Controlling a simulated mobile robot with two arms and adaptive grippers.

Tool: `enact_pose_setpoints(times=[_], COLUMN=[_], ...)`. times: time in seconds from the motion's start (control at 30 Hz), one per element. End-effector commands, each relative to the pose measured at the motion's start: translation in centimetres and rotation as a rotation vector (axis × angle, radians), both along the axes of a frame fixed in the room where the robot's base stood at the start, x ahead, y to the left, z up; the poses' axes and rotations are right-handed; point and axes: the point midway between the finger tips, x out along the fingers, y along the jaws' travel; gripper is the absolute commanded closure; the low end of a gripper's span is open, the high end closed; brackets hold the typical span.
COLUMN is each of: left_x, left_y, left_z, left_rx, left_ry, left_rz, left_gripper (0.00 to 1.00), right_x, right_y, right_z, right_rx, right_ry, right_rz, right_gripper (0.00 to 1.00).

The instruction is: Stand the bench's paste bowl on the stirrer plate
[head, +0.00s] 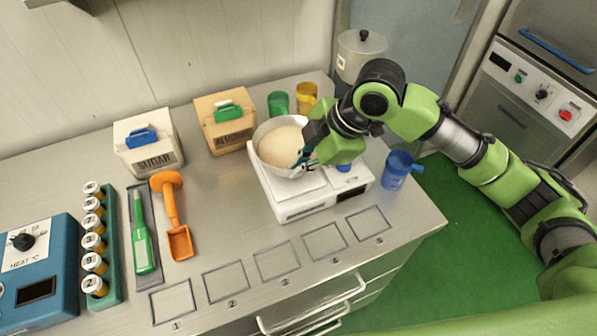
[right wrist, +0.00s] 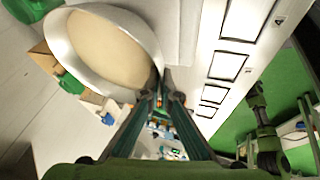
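The paste bowl (head: 280,146), pale metal with cream-coloured paste inside, is at the back left of the white stirrer plate (head: 309,209), overlapping its top in the head view. I cannot tell whether it touches the plate or hangs just above it. My right gripper (head: 303,160) is at the bowl's right side, its fingers closed on the rim. In the right wrist view the bowl (right wrist: 105,45) looks level-filled, and the fingers (right wrist: 167,80) meet at its wall. The plate's front and a blue knob (head: 343,167) stay visible. My left gripper is out of view.
An almond box (head: 228,135) stands close left of the bowl, a sugar box (head: 147,155) farther left. Green (head: 278,103) and yellow (head: 306,97) cups are behind; a blue mug (head: 397,170) is right of the plate. Numbered squares (head: 277,262) along the front are empty.

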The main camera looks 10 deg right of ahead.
Motion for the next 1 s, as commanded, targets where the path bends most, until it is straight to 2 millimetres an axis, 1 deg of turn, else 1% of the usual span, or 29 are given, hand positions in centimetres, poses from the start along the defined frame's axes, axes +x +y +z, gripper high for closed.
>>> enact_pose_setpoints(times=[0.03, 0.1, 0.2, 0.57, 0.67, 1.0], left_x=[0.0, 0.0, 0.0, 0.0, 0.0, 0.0], left_y=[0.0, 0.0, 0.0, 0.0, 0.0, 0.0], left_z=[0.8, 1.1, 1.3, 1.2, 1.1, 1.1], left_rx=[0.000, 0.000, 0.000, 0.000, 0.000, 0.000], left_ry=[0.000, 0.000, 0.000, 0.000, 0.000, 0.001], left_rz=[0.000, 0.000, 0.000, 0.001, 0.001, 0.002], left_gripper=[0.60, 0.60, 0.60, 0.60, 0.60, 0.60], right_x=[-0.2, -0.2, -0.2, -0.1, -0.2, -0.2], right_y=[0.2, 0.2, 0.2, 0.2, 0.1, 0.2], right_z=[-0.4, -1.3, -2.1, -2.5, -2.7, -2.6], right_rx=[0.003, 0.004, 0.004, 0.004, 0.001, 0.001], right_ry=[0.002, 0.001, -0.001, -0.003, 0.003, 0.003], right_rz=[0.004, 0.005, 0.004, 0.004, 0.004, 0.004], right_gripper=[1.00, 1.00, 1.00, 1.00, 0.79, 0.79])
